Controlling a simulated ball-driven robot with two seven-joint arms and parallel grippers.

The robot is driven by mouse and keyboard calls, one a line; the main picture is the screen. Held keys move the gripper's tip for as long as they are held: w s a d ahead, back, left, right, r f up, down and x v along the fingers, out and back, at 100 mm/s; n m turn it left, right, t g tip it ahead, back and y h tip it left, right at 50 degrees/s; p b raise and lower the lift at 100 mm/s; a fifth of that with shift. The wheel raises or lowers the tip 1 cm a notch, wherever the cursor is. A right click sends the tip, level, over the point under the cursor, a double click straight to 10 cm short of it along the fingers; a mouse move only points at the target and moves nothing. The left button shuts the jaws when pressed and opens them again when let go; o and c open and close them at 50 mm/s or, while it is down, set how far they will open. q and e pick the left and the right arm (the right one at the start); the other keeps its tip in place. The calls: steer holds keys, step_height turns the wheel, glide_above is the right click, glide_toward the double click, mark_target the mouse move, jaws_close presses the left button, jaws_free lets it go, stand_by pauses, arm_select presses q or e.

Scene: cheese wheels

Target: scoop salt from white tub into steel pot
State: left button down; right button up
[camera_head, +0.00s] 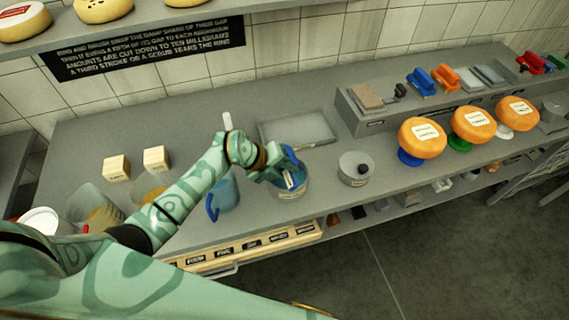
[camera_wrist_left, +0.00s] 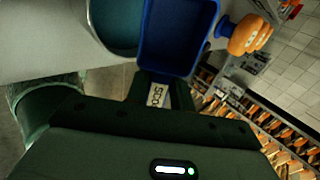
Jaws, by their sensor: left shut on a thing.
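My left gripper (camera_head: 270,171) is shut on a blue scoop (camera_head: 290,165), above or at the rim of a round blue-grey container (camera_head: 293,192) with a label. In the left wrist view the scoop (camera_wrist_left: 178,38) extends from the fingers with its blue inside showing; I see no salt in it. A round vessel with a teal inside (camera_wrist_left: 114,22) is beside it. A white round tub (camera_head: 40,218) is at the far left, partly hidden by my arm. My right gripper is out of view.
A blue-handled jug (camera_head: 227,194) stands left of the scoop. A shallow grey tray (camera_head: 300,130) lies behind. Orange cheese wheels (camera_head: 422,138) stand at the right. Two pale blocks (camera_head: 156,159) and clear containers (camera_head: 95,208) are at the left.

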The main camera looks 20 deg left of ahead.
arm_select(q)
steer(key=g+y+p, duration=0.1)
steer(key=p, duration=0.2)
steer(key=d+r+g+y+p, duration=0.1)
steer(key=y+p, duration=0.1)
steer(key=p, duration=0.1)
steer(key=shift+w+r, duration=0.2)
steer(key=shift+w, duration=0.2)
steer(key=shift+w+d+g+y, duration=0.1)
steer(key=shift+g+y, duration=0.4)
steer(key=shift+y, duration=0.2)
steer(key=shift+w+d+f+g+y+b, duration=0.15)
steer(key=shift+g+y+b, duration=0.1)
steer(key=shift+g+y, duration=0.25)
steer(key=shift+d+f+g+y+b, duration=0.15)
steer(key=shift+g+y+b, duration=0.15)
steer(key=shift+y, duration=0.4)
steer(key=shift+r, duration=0.1)
